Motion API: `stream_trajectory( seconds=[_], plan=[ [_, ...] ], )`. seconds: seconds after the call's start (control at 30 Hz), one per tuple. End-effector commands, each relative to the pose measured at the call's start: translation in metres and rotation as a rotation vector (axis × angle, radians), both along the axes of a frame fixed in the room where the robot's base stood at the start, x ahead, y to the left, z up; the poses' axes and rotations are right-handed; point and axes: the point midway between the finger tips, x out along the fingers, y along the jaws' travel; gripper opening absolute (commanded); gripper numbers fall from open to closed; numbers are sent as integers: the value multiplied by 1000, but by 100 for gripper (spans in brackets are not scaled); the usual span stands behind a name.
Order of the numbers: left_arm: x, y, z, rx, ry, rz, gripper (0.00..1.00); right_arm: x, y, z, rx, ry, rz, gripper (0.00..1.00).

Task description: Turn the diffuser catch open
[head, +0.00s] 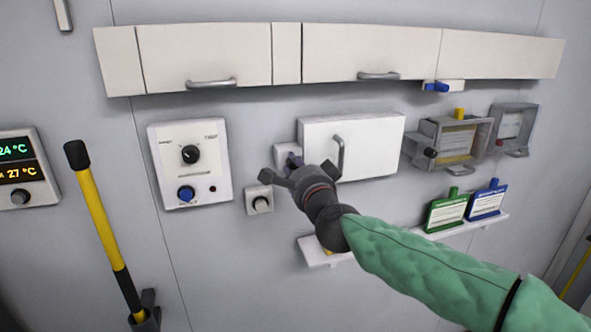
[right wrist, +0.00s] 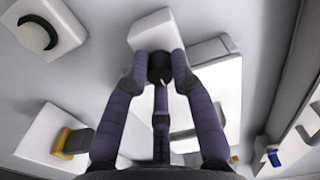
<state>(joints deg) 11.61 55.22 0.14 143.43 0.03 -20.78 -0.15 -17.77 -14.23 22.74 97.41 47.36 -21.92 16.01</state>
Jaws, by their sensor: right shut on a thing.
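A dark catch knob (right wrist: 160,68) sits on a small white block (right wrist: 148,28), which also shows in the head view (head: 281,155), left of a white door panel (head: 375,135) with a grey handle. My right gripper (head: 289,170) reaches the block from the lower right in the head view and hides most of the knob. In the right wrist view its fingers (right wrist: 160,75) are closed around the knob. Another catch, with a blue handle (head: 437,87), is on a white base under the overhead cabinets. My left gripper is not in view.
A small white knob box (head: 259,201) is just below left of my right gripper. A dial panel (head: 190,160) is further left. A white shelf (head: 312,250) is below. Grey clear-front boxes (head: 455,140) are at the right, above green (head: 446,212) and blue (head: 487,200) pouches.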

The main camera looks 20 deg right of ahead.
Motion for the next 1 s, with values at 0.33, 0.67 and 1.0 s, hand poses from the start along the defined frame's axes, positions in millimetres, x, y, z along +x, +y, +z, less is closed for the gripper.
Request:
stream_trajectory(
  seconds=[0.33,0.67,1.0],
  plan=[
    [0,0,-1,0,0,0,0,0,0,-1,15,1,0,0],
    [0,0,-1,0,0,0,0,0,0,0,14,1,0,49],
    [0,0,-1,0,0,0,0,-5,0,0,13,-1,0,49]
  ],
)
